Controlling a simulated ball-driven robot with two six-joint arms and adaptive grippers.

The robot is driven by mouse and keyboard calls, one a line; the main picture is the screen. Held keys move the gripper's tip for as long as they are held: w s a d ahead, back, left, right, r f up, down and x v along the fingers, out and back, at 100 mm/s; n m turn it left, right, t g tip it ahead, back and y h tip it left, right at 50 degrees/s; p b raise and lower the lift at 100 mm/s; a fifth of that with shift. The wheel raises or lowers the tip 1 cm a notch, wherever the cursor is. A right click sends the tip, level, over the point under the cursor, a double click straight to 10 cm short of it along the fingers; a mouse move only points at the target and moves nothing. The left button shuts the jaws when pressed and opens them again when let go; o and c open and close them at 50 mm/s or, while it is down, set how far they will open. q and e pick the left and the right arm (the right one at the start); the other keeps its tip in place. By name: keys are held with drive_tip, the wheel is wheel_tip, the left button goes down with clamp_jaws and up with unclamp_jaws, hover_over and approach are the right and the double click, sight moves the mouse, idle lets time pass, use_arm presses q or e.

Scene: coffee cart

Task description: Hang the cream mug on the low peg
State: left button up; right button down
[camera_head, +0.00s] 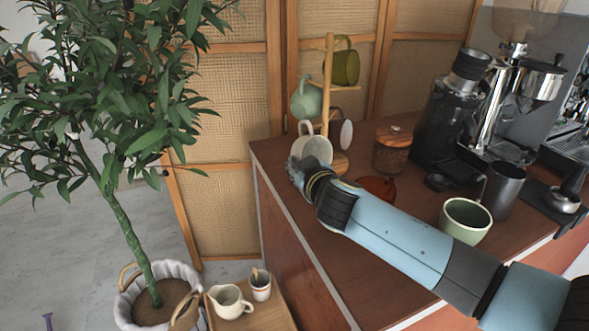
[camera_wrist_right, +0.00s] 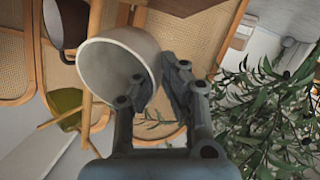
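The cream mug (camera_head: 311,149) is at the left of the wooden mug tree (camera_head: 328,85), its handle up towards the post. My right gripper (camera_head: 300,175) is at the mug's lower left side. In the right wrist view the mug (camera_wrist_right: 108,72) shows its open mouth, and the right gripper (camera_wrist_right: 155,88) has one finger over the mouth and one outside the wall, shut on the rim. The low peg on this side is hidden behind the mug, so I cannot tell whether the handle is around it. My left gripper is not in view.
The tree also bears an olive mug (camera_head: 345,67), a sage mug (camera_head: 306,100) and a white mug with a dark face (camera_head: 346,134). A lidded jar (camera_head: 393,150), grinder (camera_head: 450,105) and green cup (camera_head: 465,220) stand right. A plant (camera_head: 120,215) stands left of the cart.

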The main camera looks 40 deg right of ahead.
drive_tip(key=shift+w+d+f, duration=0.1)
drive_tip(key=shift+w+d, duration=0.1)
drive_tip(key=shift+d, duration=0.3)
drive_tip(key=shift+w+d+f, duration=0.1)
drive_tip(key=shift+w+d, duration=0.05)
drive_tip(key=shift+d, duration=0.3)
drive_tip(key=shift+w+d+f+b, duration=0.1)
drive_tip(key=shift+d+f+b, duration=0.2)
drive_tip(key=shift+d+b, duration=0.3)
drive_tip(key=c, duration=1.4)
unclamp_jaws()
drive_tip(key=shift+s+f, duration=0.15)
drive_tip(key=shift+s, duration=0.05)
drive_tip(key=v, duration=1.2)
drive_tip(key=shift+w+a, duration=0.1)
